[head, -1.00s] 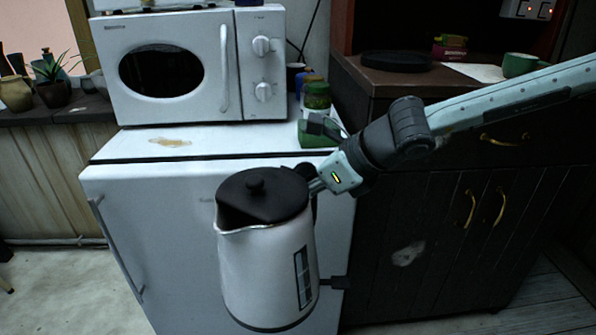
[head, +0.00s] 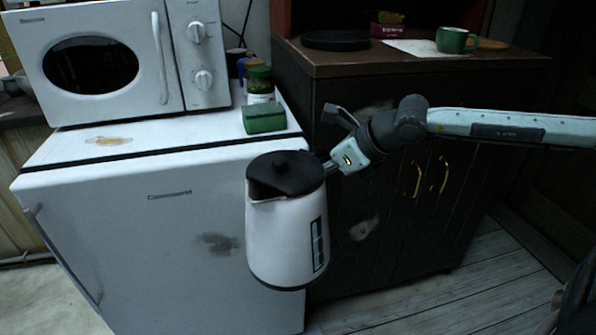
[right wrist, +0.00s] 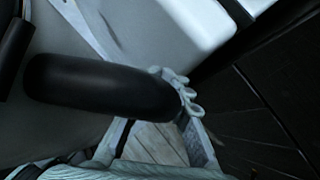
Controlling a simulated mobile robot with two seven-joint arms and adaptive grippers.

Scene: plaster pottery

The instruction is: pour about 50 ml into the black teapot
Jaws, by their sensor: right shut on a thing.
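A white kettle (head: 284,240) with a black lid hangs upright in front of the white fridge, its spout toward the left. My right gripper (head: 333,165) is shut on the kettle's handle, which is mostly hidden behind the body in the head view. In the right wrist view the black handle (right wrist: 100,88) lies across the picture, with a finger of my right gripper (right wrist: 180,100) at its end. I do not see the black teapot in these frames. My left gripper is not in view.
The dark cabinet (head: 345,65) to the right holds a black round plate (head: 348,40), a paper and a green mug (head: 453,40). Its top is clear near the front edge.

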